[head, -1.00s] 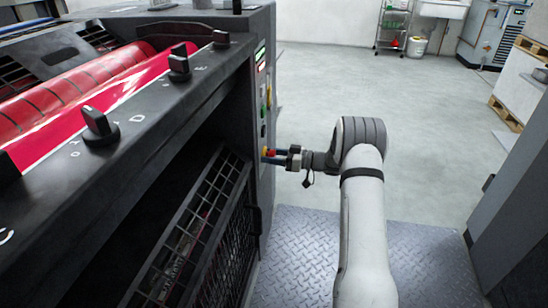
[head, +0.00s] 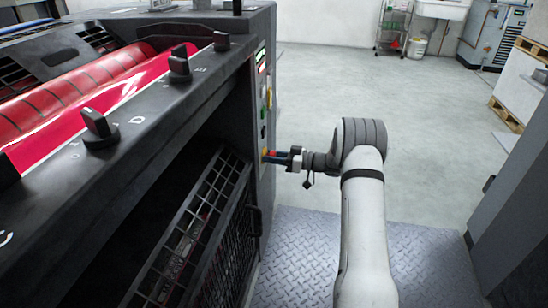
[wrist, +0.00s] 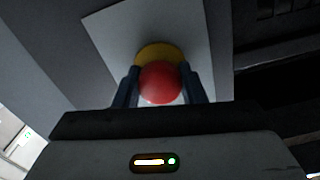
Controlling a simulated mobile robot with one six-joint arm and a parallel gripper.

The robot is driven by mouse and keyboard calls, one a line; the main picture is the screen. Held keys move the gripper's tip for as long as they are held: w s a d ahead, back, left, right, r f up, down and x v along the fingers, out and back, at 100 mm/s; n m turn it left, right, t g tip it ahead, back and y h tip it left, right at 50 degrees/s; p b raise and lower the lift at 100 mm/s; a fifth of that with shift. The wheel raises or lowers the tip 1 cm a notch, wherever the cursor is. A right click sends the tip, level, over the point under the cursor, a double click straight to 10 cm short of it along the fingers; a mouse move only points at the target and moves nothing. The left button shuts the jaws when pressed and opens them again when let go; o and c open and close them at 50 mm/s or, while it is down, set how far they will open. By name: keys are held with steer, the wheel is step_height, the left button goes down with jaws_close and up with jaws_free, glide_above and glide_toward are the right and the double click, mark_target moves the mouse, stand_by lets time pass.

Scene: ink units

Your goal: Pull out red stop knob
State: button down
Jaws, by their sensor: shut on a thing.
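The red stop knob (wrist: 160,84) sits in front of a yellow collar (wrist: 157,54) on a pale plate (wrist: 105,27) in the wrist view. My gripper (wrist: 161,88) has one blue-grey finger on each side of the knob and is shut on it. In the head view my gripper (head: 277,157) reaches left to the end face of the press. The knob shows there only as a small red spot, partly hidden by the fingers, beside the yellow collar (head: 265,153).
The press (head: 215,110) fills the left, with black knobs on its top edge and an open wire guard (head: 190,245) below. Other buttons sit above the stop knob. A tread-plate floor (head: 300,240) lies below my arm. A grey cabinet (head: 510,210) stands at right.

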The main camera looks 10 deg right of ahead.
steer(key=shift+s+d+f+b, duration=0.25)
steer(key=shift+s+d+b, duration=0.1)
steer(key=shift+b, duration=0.3)
steer(key=shift+s+d+r, duration=0.1)
steer(key=shift+d, duration=0.3)
steer(key=c, duration=1.3)
jaws_free()
steer(key=o, duration=0.4)
steer(key=shift+r, duration=0.15)
steer(key=shift+d, duration=0.15)
steer(key=p+v, duration=0.1)
steer(key=v, duration=0.6)
steer(key=shift+d+p, duration=0.3)
steer(key=shift+p, duration=0.1)
steer(key=shift+s+r, duration=0.1)
steer(key=shift+s, duration=0.05)
